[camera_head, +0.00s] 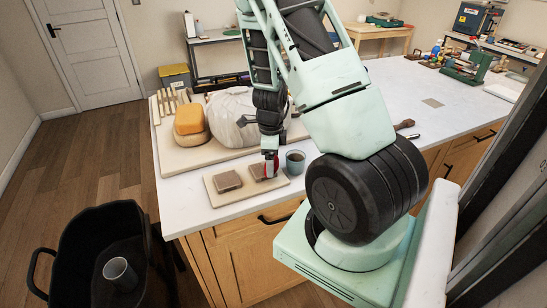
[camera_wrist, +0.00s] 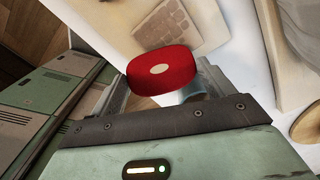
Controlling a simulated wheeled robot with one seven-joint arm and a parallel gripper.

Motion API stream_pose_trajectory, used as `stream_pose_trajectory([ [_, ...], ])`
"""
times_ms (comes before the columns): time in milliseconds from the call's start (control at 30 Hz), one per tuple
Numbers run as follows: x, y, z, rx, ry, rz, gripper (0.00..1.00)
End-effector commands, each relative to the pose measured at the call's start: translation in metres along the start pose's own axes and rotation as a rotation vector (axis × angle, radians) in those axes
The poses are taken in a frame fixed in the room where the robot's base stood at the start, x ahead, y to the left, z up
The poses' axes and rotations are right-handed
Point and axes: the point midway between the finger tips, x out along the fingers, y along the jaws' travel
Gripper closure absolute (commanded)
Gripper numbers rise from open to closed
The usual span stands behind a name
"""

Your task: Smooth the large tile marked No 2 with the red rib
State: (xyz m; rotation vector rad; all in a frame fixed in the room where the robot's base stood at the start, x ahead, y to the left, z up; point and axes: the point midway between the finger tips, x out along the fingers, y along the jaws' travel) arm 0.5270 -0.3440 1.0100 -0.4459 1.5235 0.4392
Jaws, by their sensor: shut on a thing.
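The red rib (camera_head: 271,165), a rounded block with a pale oval on its face, is held in my gripper (camera_head: 269,152). In the wrist view the rib (camera_wrist: 163,70) sits between the two fingers of my gripper (camera_wrist: 163,86). Two brown square tiles lie on a pale board (camera_head: 240,201): a left tile (camera_head: 227,181) and a right tile (camera_head: 262,172). The rib is at the right tile's right side; I cannot tell whether it touches. One tile (camera_wrist: 165,28) shows in the wrist view beyond the rib. No number mark is readable.
A blue-grey mug (camera_head: 295,160) stands close to the right of the board. Behind is a larger board with a plastic-wrapped lump (camera_head: 228,118) and an orange block (camera_head: 188,119). A dark tub (camera_head: 100,250) stands on the floor left. The counter's right part is mostly clear.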

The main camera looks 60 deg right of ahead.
Motion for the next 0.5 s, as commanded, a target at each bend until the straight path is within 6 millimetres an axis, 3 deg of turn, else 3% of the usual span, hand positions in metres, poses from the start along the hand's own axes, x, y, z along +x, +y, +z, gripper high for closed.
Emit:
stream_pose_trajectory([
  [500, 0.003, 0.001, 0.019, -0.001, 0.0, 0.0, 0.44],
])
